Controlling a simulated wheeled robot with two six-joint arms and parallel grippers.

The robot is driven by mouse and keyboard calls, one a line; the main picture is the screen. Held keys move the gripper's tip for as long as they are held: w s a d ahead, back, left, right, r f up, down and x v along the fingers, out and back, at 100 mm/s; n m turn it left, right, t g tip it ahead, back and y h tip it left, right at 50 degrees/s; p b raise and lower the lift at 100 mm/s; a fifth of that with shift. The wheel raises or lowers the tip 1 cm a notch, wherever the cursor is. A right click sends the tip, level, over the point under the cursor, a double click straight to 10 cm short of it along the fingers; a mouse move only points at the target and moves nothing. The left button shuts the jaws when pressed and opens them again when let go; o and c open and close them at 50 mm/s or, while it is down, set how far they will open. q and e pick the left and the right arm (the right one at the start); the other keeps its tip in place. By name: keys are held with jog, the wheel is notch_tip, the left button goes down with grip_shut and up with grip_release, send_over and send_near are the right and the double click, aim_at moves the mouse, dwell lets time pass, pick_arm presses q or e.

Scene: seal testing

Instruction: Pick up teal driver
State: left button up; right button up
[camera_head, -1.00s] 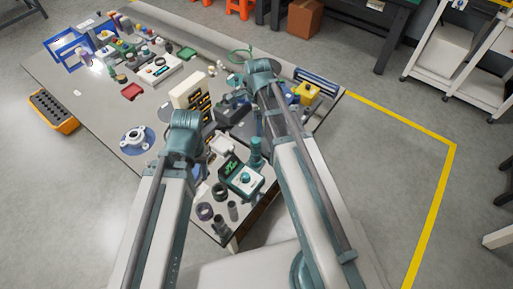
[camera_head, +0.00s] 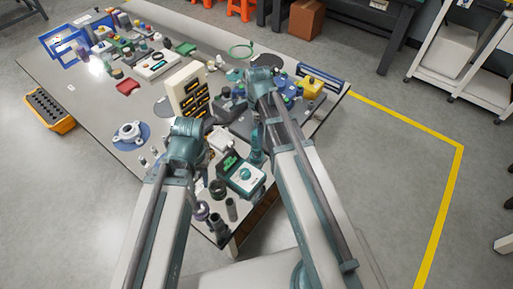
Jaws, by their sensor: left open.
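A teal upright cylinder-like thing (camera_head: 256,150), which looks like the teal driver, stands beside a teal and white box with a dial and small display (camera_head: 243,174). Its lower part is partly hidden by the box and it is close to my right arm. My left gripper (camera_head: 210,126) is open and empty, left of and beyond the teal thing, near the yellow-lettered dark rack. My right gripper (camera_head: 238,100) is small and dark among the clutter; its jaws cannot be made out.
A cream rack with dark slots (camera_head: 186,88) stands beyond my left gripper. Dark cylinders and rings (camera_head: 218,188) sit at the near table corner. A round flanged part on a blue disc (camera_head: 130,134) lies left. The yellow block (camera_head: 311,87) is at right.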

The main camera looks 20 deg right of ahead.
aim_at(256, 146)
pick_arm(q)
jog(key=shift+f+b, duration=2.65)
pick_arm(e)
jog(key=shift+s+a+f, duration=0.1)
jog(key=shift+a+f, duration=0.05)
jog(key=shift+f, duration=1.2)
jog(key=shift+s+a+f, duration=0.1)
jog(key=shift+a+f, duration=0.05)
jog(key=shift+f, duration=1.2)
pick_arm(q)
jog(key=shift+r, duration=0.1)
pick_arm(e)
jog(key=shift+r, duration=0.1)
grip_shut()
